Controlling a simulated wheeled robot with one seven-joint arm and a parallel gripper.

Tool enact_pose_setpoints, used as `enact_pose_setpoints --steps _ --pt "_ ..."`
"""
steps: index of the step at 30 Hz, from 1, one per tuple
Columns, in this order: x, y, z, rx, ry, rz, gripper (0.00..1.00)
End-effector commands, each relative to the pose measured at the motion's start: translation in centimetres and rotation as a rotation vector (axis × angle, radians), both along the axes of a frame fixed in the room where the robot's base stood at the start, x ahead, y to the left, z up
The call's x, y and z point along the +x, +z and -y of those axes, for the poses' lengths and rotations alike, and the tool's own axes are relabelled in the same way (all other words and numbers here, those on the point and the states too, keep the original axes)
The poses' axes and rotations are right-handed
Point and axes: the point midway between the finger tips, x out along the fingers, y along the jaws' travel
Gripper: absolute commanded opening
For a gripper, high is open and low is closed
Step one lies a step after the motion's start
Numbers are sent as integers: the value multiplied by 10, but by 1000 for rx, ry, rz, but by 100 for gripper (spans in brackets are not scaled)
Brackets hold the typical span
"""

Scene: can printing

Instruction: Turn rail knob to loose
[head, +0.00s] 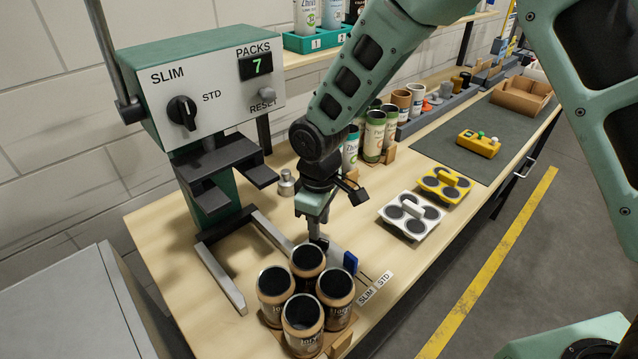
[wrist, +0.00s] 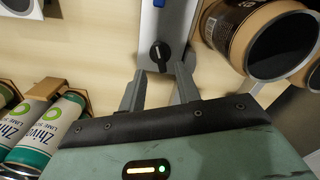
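The rail knob (wrist: 160,54) is a small black knob with a white mark, on a grey rail plate (wrist: 149,22) in the wrist view. Its mark points towards the top of that picture. My gripper (wrist: 159,76) is open, with its two fingers apart on either side of the line to the knob. I cannot tell whether the fingers touch it. In the head view my gripper (head: 319,236) points down at the rail (head: 336,257) behind the cans, and the knob is hidden there. Blue pieces (head: 350,263) sit on the rail, by the SLIM and STD labels (head: 376,288).
Several brown cans (head: 302,318) stand close in front of the rail. A machine (head: 205,80) with a SLIM/STD dial and a counter reading 7 stands at left. White (head: 412,216) and yellow (head: 445,184) carriers lie to the right. Green-white cans (head: 374,136) stand behind my arm.

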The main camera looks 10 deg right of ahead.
Motion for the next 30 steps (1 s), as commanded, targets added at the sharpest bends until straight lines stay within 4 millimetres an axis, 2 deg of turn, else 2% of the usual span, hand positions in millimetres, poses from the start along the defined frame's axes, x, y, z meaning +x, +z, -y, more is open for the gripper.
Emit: enact_pose_setpoints --steps 9,15,21,30 --pt "0 75 0 3 -1 6 33" --pt "0 111 0 1 -1 3 33" --pt "0 128 0 1 0 1 33" --pt "-1 130 0 1 0 -1 33"
